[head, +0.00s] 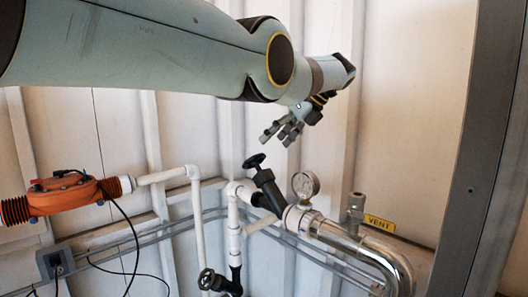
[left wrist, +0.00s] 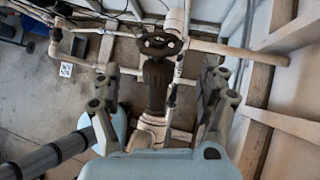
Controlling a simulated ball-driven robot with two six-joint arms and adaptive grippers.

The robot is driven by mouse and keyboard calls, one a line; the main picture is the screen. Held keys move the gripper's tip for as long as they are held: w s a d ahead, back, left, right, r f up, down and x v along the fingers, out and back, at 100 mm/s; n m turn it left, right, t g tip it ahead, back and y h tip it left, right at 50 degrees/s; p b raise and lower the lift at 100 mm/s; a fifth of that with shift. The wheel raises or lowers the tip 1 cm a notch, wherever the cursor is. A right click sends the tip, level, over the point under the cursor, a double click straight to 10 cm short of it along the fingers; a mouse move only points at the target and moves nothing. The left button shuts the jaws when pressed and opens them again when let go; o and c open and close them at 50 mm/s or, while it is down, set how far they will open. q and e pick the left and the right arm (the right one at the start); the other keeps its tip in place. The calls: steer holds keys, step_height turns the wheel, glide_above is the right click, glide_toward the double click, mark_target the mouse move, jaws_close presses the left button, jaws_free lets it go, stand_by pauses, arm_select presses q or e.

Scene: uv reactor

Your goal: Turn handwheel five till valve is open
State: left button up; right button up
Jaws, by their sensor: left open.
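A black handwheel (head: 254,161) tops a tilted black valve (head: 268,190) on the pipework; no number is readable on it. My left gripper (head: 285,130) is above and slightly right of this handwheel, apart from it, with its fingers open and pointing down. In the left wrist view, a dark handwheel (left wrist: 160,42) on a dark valve stem (left wrist: 157,82) shows between the two spread fingers of my left gripper (left wrist: 161,76). Nothing is held. A second black handwheel (head: 207,280) sits lower left in the head view. My right gripper is out of view.
A pressure gauge (head: 305,185) stands just right of the valve, near a yellow VENT label (head: 379,223) and a shiny bent pipe (head: 385,262). White pipes (head: 197,220) and an orange fitting (head: 65,195) are at left. A grey post (head: 480,150) stands at right.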

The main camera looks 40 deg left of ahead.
arm_select(q)
steer(key=shift+v, duration=1)
steer(key=shift+o, duration=0.4)
